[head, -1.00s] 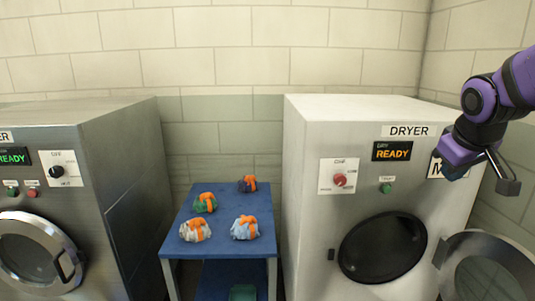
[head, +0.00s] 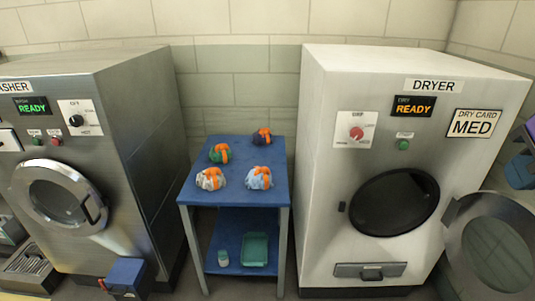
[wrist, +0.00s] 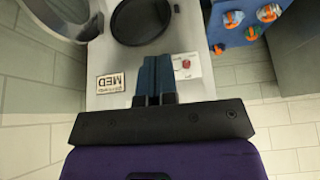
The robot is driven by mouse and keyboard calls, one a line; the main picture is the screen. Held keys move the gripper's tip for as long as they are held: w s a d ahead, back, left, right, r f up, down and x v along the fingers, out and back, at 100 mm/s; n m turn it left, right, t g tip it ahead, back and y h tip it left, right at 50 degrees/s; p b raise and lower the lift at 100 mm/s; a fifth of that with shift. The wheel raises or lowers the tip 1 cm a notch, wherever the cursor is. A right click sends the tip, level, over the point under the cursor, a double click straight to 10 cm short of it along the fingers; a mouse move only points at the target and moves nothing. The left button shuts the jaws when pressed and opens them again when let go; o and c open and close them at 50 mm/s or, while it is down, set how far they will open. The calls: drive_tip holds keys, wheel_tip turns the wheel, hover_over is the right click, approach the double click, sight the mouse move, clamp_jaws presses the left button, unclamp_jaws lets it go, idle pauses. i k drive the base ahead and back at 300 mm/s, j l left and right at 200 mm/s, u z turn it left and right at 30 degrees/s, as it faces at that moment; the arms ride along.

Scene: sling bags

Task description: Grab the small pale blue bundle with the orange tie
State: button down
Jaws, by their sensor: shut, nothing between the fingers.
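The small pale blue bundle (head: 259,179) with an orange tie sits at the front right of the blue table's top. It also shows near the top right of the wrist view (wrist: 232,18), small. My gripper (wrist: 155,70) points toward the dryer's upper front in the wrist view, its blue fingers together and empty. It is well away from the bundle. In the head view, only part of my gripper (head: 520,170) shows at the right edge.
A white bundle (head: 210,179), a green one (head: 219,153) and a dark blue one (head: 261,137) share the table (head: 235,150). The dryer (head: 390,130) stands right of it, its round door (head: 490,245) swung open. A washer (head: 90,110) stands at left.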

sight(259, 178)
drive_tip(key=i+u, duration=0.8)
drive_tip(key=i+l+u, duration=0.2)
drive_tip(key=u, duration=0.2)
